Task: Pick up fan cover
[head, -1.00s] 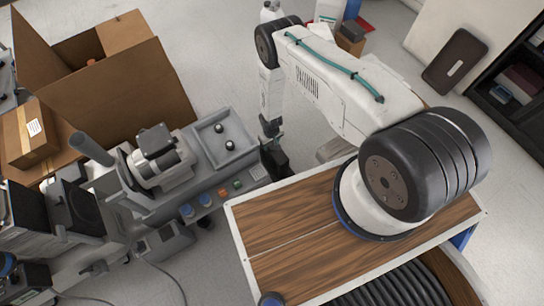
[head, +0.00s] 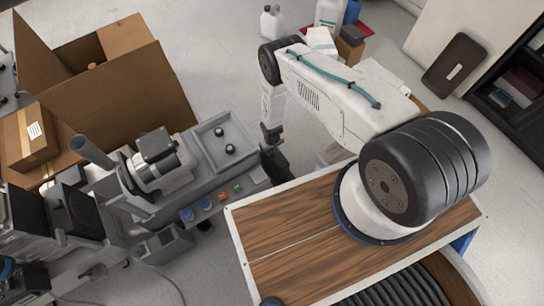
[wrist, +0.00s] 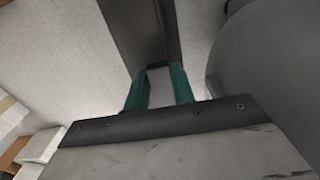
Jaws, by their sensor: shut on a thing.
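My gripper (wrist: 159,88) shows its two teal fingers in the wrist view, shut on a small pale grey piece (wrist: 160,88) between them. I cannot tell from its shape whether this piece is the fan cover. In the head view my gripper (head: 275,160) is a small dark shape low beside the right end of the grey compressor bench (head: 222,180), close to the wooden-topped cart. What it holds is hidden there. A dark grey upright strip (wrist: 143,28) lies beyond the fingers, and a large smooth grey curved surface (wrist: 270,65) fills the right of the wrist view.
A motor unit (head: 158,165) and a shallow tray (head: 224,118) with two dark knobs sit on the bench. Open cardboard boxes (head: 135,95) stand at the left. The wood-topped surface (head: 280,235) is in front. Bottles (head: 272,22) and small boxes stand behind on open floor.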

